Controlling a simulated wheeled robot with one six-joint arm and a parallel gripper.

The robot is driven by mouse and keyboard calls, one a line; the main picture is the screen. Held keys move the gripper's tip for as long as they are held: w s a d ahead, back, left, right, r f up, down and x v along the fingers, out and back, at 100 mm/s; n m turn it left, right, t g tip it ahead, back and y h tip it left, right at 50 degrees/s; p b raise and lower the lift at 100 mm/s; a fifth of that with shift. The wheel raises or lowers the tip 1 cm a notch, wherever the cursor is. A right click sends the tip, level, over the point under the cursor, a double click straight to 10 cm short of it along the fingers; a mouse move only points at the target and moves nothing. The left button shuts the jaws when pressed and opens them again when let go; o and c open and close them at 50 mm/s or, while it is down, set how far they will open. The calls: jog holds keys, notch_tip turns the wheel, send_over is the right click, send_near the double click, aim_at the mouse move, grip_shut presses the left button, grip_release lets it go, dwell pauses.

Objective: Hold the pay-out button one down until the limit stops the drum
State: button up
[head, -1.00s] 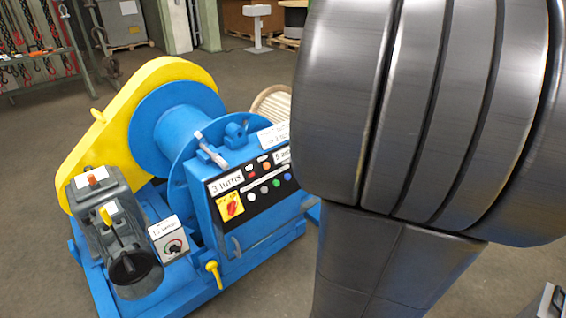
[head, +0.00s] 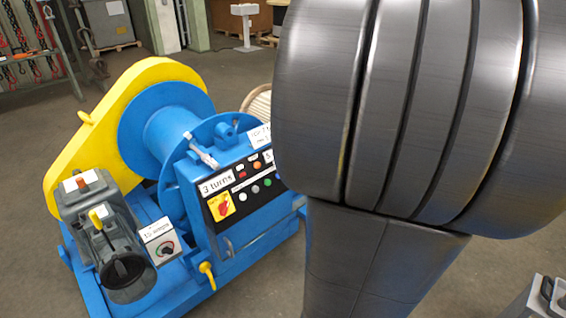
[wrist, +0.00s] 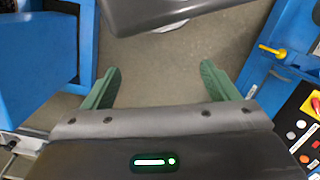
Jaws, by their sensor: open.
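The blue winch's control panel (head: 232,196) faces front in the head view. It has a red knob on a yellow plate (head: 221,205) and a row of small buttons, including a white one (head: 243,197) and a grey one (head: 255,189). I cannot read which is pay-out. The blue drum (head: 172,130) sits behind the panel. In the wrist view my gripper (wrist: 161,67) is open and empty, its two green fingers apart above the floor. The panel's buttons (wrist: 302,142) show at that view's right edge, away from the fingers. My arm hides the panel's right end in the head view.
A yellow guard (head: 100,125) and grey motor (head: 105,225) stand left of the drum. A grey box (head: 540,298) is at the lower right. Floor is open in front.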

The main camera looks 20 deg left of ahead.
jog(key=shift+c, duration=0.2)
grip_shut()
dwell(1.4)
